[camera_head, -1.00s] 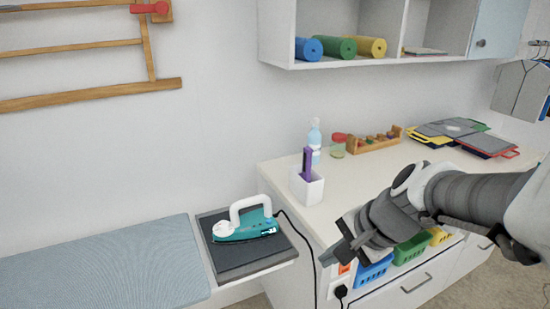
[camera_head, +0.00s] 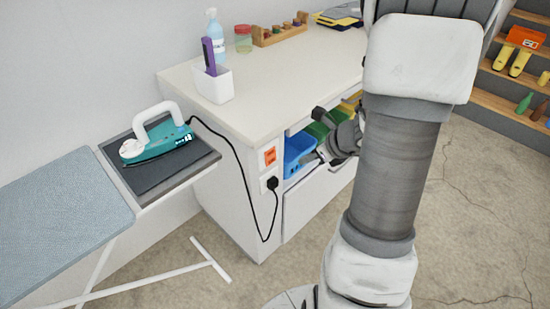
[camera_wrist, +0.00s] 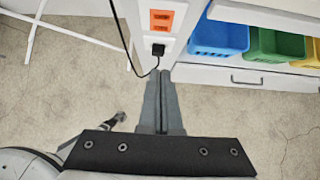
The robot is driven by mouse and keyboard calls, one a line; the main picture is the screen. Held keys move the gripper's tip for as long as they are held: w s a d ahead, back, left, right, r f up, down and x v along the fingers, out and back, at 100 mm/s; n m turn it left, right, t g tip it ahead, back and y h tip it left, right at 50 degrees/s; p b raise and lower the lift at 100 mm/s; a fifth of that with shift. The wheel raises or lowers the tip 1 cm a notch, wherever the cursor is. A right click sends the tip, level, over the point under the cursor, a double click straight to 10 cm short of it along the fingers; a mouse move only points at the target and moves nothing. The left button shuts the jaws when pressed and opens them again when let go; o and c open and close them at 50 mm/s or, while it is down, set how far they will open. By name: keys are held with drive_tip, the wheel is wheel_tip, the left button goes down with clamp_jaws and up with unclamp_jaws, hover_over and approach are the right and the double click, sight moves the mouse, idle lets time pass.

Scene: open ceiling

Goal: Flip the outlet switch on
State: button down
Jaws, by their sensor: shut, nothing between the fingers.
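The outlet switch (camera_head: 270,157) is an orange two-part panel in a white plate on the end face of the white cabinet. It also shows at the top of the wrist view (camera_wrist: 161,21). Just below it, a black plug (camera_head: 271,183) sits in a socket, with its cord running up to the iron. My gripper (camera_head: 310,159) is right of the switch in the head view, in front of the blue bin, and looks apart from the switch. In the wrist view my gripper (camera_wrist: 160,74) is shut and empty, its tips pointing towards the plug and switch. The switch's on or off position cannot be told.
A teal iron (camera_head: 157,142) stands on the ironing board's dark rest (camera_head: 150,186). The black cord (camera_head: 236,160) hangs in a loop beside the plug. Blue (camera_head: 297,152) and green (camera_wrist: 277,46) bins sit in the cabinet's open shelf. The floor before the cabinet is clear.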

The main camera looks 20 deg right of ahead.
drive_tip(key=b, duration=0.4)
approach(272, 162)
drive_tip(key=shift+s+f+x, duration=0.25)
drive_tip(key=shift+s+x, duration=0.05)
drive_tip(key=shift+x, duration=2.95)
drive_tip(key=shift+d, duration=0.15)
drive_tip(key=shift+f, duration=0.1)
drive_tip(key=shift+w+t+b, duration=0.25)
drive_tip(key=shift+t+b, duration=0.05)
drive_tip(key=shift+b, duration=0.75)
